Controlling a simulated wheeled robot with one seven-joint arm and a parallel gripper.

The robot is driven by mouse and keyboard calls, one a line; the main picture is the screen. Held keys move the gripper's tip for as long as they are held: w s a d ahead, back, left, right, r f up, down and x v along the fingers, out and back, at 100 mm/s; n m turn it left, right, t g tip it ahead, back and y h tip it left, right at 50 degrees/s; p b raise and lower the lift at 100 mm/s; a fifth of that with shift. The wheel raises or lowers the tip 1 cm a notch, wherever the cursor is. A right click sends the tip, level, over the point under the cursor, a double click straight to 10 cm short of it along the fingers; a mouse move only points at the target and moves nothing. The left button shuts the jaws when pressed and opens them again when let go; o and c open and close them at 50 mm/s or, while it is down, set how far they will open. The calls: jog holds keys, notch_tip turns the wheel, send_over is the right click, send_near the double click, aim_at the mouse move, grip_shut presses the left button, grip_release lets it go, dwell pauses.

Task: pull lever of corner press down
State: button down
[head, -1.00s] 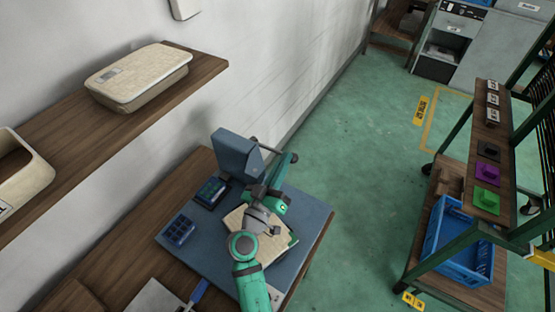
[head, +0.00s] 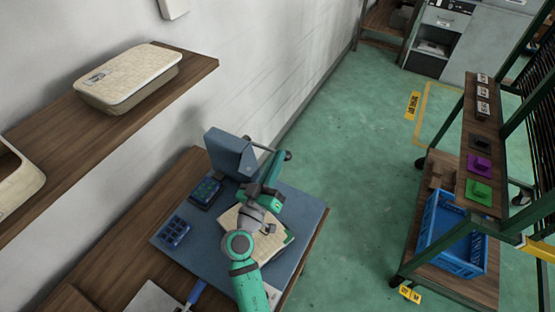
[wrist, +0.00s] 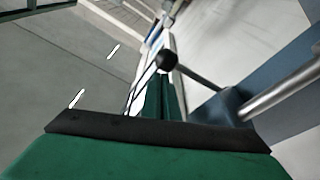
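The blue-grey corner press (head: 229,153) stands at the back of a blue base plate on the bench. Its lever is a thin metal rod reaching right to a dark ball knob (head: 287,155). The knob (wrist: 168,60) and rod (wrist: 203,79) also show in the wrist view, with the rod raised off the press side. My green gripper (head: 274,168) is just in front of the lever, its tip close to the knob. In the wrist view its fingers (wrist: 165,98) look together, with nothing seen between them. Whether they touch the lever is unclear.
A beige lidded box (head: 125,78) sits on the wall shelf at upper left. A blue keypad (head: 174,232) and a dark device (head: 205,192) lie left of my arm. A rack with a blue crate (head: 452,235) stands right, across open green floor.

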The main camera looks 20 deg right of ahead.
jog(key=s+a+r, duration=0.1)
jog(key=s+a, duration=0.6)
jog(key=a, duration=0.1)
jog(key=shift+s+a+r, duration=0.15)
jog(key=shift+s+a, duration=0.2)
jog(key=shift+w, duration=0.15)
dwell(0.4)
jog(key=shift+d, duration=0.1)
